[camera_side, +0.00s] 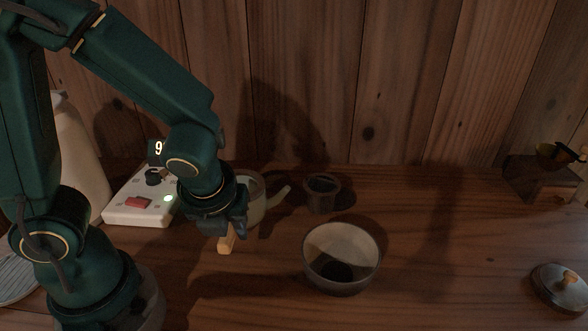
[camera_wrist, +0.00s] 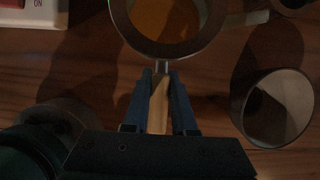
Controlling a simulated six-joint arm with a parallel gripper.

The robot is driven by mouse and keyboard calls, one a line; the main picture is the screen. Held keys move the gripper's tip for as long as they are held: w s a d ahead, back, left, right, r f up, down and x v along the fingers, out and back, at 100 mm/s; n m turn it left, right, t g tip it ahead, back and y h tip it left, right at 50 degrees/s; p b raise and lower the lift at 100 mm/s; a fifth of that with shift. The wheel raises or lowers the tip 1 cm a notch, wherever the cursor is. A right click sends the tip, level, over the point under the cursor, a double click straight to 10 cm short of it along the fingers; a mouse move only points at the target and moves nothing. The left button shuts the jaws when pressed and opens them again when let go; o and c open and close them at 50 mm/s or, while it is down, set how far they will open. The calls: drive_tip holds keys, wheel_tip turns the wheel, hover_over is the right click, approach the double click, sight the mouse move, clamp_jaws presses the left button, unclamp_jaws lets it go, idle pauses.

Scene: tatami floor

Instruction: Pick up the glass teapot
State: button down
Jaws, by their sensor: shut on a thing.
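The teapot (camera_side: 254,208) is a pale round pot with a spout toward the right and a wooden side handle (camera_side: 227,241). In the side view my gripper hides part of it. The wrist view shows its round rim (camera_wrist: 125,22) from above, with amber liquid inside, and the handle (camera_wrist: 158,108) running down between my fingers. My gripper (camera_wrist: 160,82) is shut on the handle, one finger on each side; it also shows in the side view (camera_side: 226,226). I cannot tell whether the pot's base touches the wooden surface.
A grey bowl (camera_side: 342,284) stands right of the teapot, and a small dark cup (camera_side: 321,196) behind it. A white switch box (camera_side: 126,214) is close on the left. A lid (camera_side: 561,292) with a wooden knob lies far right, below a wooden stand (camera_side: 535,183). A plank wall closes the back.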

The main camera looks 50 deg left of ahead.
drive_tip(key=s+a+r, duration=0.3)
drive_tip(key=a+r, duration=0.3)
drive_tip(key=a, duration=0.3)
drive_tip(key=shift+s+a+r, duration=0.15)
drive_tip(key=shift+s+a, duration=0.2)
drive_tip(key=shift+a, duration=0.05)
idle(0.4)
